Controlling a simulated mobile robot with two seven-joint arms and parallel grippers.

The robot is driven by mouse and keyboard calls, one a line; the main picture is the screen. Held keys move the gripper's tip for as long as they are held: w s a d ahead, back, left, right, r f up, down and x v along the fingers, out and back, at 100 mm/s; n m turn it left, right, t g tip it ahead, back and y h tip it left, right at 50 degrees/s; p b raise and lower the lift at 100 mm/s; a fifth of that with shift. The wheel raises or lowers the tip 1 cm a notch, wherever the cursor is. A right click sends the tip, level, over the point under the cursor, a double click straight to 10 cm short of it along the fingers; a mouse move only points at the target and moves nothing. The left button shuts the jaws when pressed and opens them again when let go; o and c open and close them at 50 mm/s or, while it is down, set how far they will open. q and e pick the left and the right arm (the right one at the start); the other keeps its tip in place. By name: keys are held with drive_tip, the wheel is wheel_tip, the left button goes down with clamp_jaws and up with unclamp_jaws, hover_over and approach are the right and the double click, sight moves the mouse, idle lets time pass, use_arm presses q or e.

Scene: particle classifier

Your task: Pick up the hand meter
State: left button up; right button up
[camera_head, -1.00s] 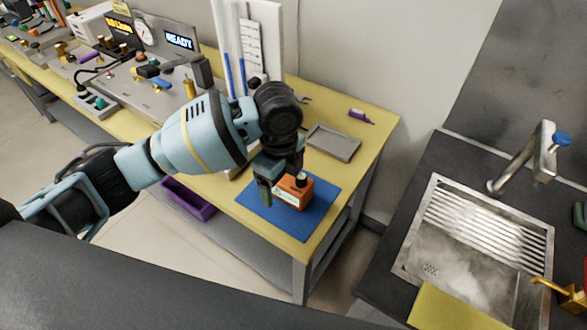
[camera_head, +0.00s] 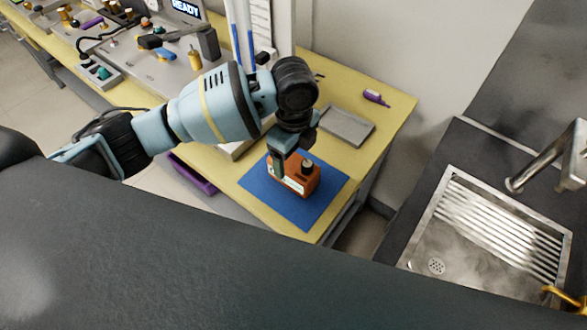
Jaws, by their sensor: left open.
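The hand meter (camera_head: 299,182) is an orange box with a pale label on its front and a dark knob on top. It stands on a blue mat (camera_head: 310,212) near the front corner of the yellow table. My left gripper (camera_head: 284,165) reaches down over the meter's left part, with a finger in front of it. It is open; whether the fingers touch the meter cannot be told. The wrist hides part of the meter's back.
A grey tray (camera_head: 346,126) and a purple item (camera_head: 375,97) lie behind the mat. A sink (camera_head: 480,232) in a dark counter stands at right. Instruments fill the table's left part.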

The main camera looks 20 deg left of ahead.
sight(294, 162)
use_arm(q)
drive_tip(key=f, duration=0.5)
drive_tip(key=shift+w+a, duration=0.2)
drive_tip(key=shift+w, duration=0.15)
drive_tip(key=shift+r, duration=0.1)
drive_tip(key=c, duration=1.3)
